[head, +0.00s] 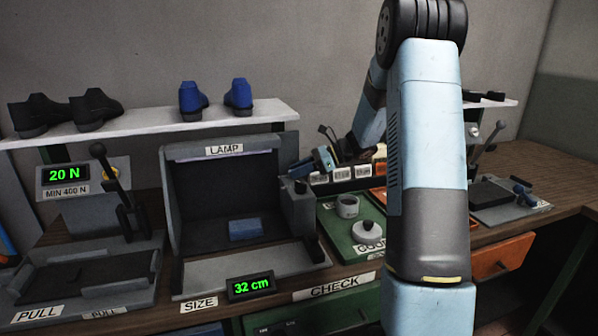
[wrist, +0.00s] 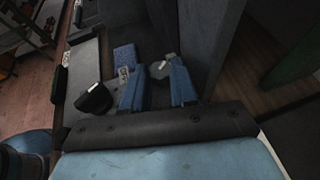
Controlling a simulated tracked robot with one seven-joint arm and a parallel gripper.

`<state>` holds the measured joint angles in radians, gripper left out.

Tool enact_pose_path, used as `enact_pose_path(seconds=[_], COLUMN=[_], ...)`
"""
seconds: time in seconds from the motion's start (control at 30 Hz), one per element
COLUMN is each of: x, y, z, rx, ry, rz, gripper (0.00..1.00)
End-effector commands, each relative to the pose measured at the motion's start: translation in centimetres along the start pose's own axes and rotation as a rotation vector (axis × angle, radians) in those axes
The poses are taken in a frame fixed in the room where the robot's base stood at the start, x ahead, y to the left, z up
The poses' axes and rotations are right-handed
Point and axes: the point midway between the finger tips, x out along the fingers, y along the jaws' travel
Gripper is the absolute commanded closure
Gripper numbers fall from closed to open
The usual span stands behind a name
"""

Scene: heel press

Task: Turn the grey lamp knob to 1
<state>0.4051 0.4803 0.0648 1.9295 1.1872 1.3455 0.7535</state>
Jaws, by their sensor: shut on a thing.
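The grey lamp knob (wrist: 158,70) shows in the wrist view as a small round grey piece with a pale mark, between my two blue fingers. My gripper (wrist: 156,80) is shut on it, with one finger at each side. In the head view my gripper (head: 318,163) is at the upper right of the lamp booth (head: 222,190), above the grey box (head: 299,212) on its right side. The knob's scale cannot be read in either view, so its setting cannot be told.
A blue block (head: 245,229) lies inside the booth. A green mat (head: 345,240) with a cup (head: 347,206) and a lidded pot (head: 366,231) is to the right. A lever press (head: 125,205) stands left.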

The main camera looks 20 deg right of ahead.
Motion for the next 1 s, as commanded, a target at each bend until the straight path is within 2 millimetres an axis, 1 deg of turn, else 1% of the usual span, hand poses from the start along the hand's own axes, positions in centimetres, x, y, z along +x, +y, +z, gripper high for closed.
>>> enact_pose_path(seconds=[0.03, 0.3, 0.77, 0.8, 1.0], x=[-0.13, -0.12, -0.12, -0.12, -0.07], y=[-0.26, -0.38, -0.41, -0.41, -0.36], z=[0.02, 0.03, 0.11, 0.11, 0.08], rx=[-0.010, -0.041, -0.048, -0.048, -0.047], ry=[0.000, 0.000, 0.000, 0.000, 0.000], rz=[0.016, 0.091, 0.105, 0.105, 0.107], gripper=[1.00, 1.00, 1.00, 0.72, 0.53])
